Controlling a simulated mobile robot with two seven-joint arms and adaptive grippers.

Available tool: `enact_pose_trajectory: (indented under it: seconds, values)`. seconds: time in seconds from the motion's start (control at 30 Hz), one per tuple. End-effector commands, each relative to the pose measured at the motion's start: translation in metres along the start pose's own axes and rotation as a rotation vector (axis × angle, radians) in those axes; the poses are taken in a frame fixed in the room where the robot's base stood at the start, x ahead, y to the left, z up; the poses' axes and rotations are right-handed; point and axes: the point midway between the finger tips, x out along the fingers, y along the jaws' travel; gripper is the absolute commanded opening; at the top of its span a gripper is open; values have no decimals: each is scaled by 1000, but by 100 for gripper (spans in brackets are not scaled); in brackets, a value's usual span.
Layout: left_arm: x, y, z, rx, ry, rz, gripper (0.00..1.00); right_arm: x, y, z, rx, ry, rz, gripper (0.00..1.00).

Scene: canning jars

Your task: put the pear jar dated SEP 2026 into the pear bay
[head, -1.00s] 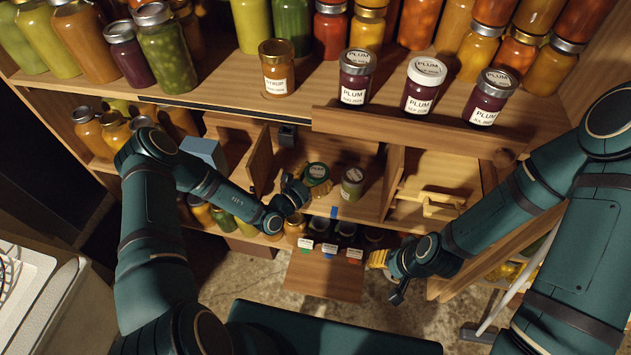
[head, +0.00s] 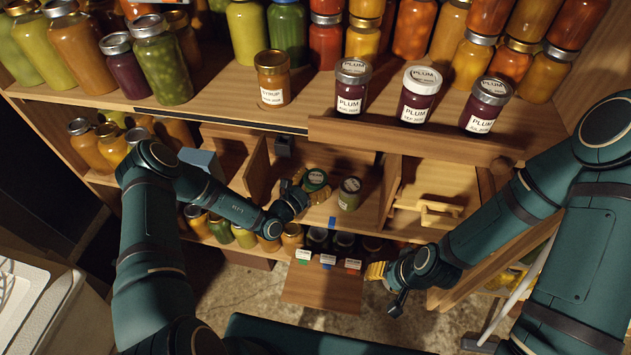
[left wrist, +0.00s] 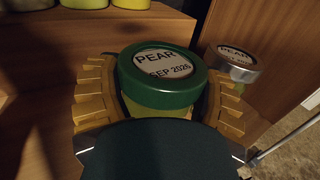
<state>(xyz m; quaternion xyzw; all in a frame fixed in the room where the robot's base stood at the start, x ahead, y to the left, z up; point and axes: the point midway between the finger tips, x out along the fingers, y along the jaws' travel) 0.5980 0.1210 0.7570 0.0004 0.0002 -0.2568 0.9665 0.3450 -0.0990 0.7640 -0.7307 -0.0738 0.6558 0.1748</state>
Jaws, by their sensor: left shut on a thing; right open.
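The pear jar dated SEP 2026 (head: 316,178) has a green lid, and its label reads clearly in the left wrist view (left wrist: 160,75). My left gripper (head: 308,188) is shut on it, with a yellow finger on each side (left wrist: 160,100). It is upright or nearly so inside the middle compartment of the lower shelf. I cannot tell which compartment is the pear bay. My right gripper (head: 377,271) is open and empty, low in front of the shelf.
Wooden dividers (head: 257,165) flank the compartment, and blue tape (head: 332,222) marks its front edge. A syrup jar (head: 272,80) and three plum jars (head: 417,95) stand on the shelf above.

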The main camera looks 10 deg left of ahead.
Motion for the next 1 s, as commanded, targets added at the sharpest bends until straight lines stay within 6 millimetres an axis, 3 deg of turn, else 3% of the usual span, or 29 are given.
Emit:
enact_pose_trajectory:
  seconds: [0.53,0.57,0.6,0.63,1.0]
  values:
    - [0,0,-6,0,-2,0,27,4,1,0,0,0,0,47]
    - [0,0,-6,0,-2,0,80,3,1,0,0,0,0,47]
    - [0,0,-6,0,-2,0,94,3,1,0,0,0,0,47]
    - [0,0,-6,0,-2,0,100,3,1,0,0,0,0,47]
    - [-6,0,-7,0,2,1,100,3,1,0,0,0,0,47]
